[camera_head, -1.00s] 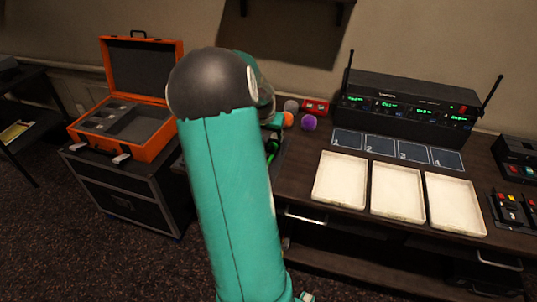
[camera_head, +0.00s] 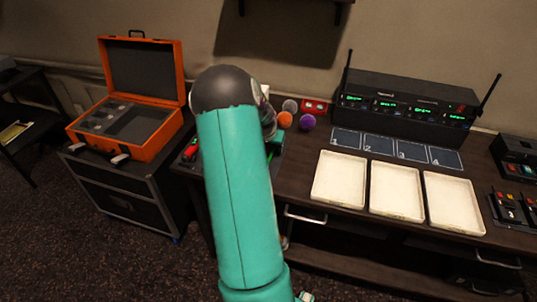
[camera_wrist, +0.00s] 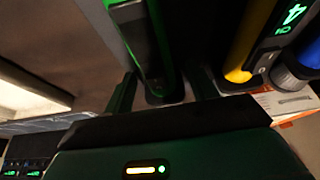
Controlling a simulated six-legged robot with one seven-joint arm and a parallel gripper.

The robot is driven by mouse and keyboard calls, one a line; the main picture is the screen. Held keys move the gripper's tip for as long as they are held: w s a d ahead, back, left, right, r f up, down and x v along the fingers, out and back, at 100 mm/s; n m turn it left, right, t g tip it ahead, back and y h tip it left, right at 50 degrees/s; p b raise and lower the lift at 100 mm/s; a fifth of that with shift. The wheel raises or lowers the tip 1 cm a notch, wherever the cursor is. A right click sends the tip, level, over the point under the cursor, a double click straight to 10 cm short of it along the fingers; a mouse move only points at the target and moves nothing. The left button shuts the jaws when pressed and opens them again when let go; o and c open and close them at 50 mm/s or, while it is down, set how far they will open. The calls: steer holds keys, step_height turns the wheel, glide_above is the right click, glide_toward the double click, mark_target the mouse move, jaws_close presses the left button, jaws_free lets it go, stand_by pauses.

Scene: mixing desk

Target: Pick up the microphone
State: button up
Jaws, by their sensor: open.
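In the head view, ball-headed microphones stand at the back of the desk: an orange one (camera_head: 285,120), a purple one (camera_head: 307,122) and a grey one (camera_head: 290,105). My arm hides my gripper there. In the wrist view my gripper (camera_wrist: 163,90) is open, one dark green finger on each side of a dark handle with a green edge (camera_wrist: 150,45). I cannot tell whether the fingers touch it. To its right are a yellow handle (camera_wrist: 248,45) with a lit green "4" display and a blue-ended handle (camera_wrist: 307,55).
Three white trays (camera_head: 396,166) lie at the desk front, below numbered pads (camera_head: 379,144). A black receiver (camera_head: 410,108) with two antennas stands behind. An open orange case (camera_head: 150,140) sits on a black cabinet at left. A red item (camera_head: 191,152) lies beside my arm.

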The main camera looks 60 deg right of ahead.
steer(key=c, duration=1.2)
jaws_close()
steer(key=shift+r, duration=0.2)
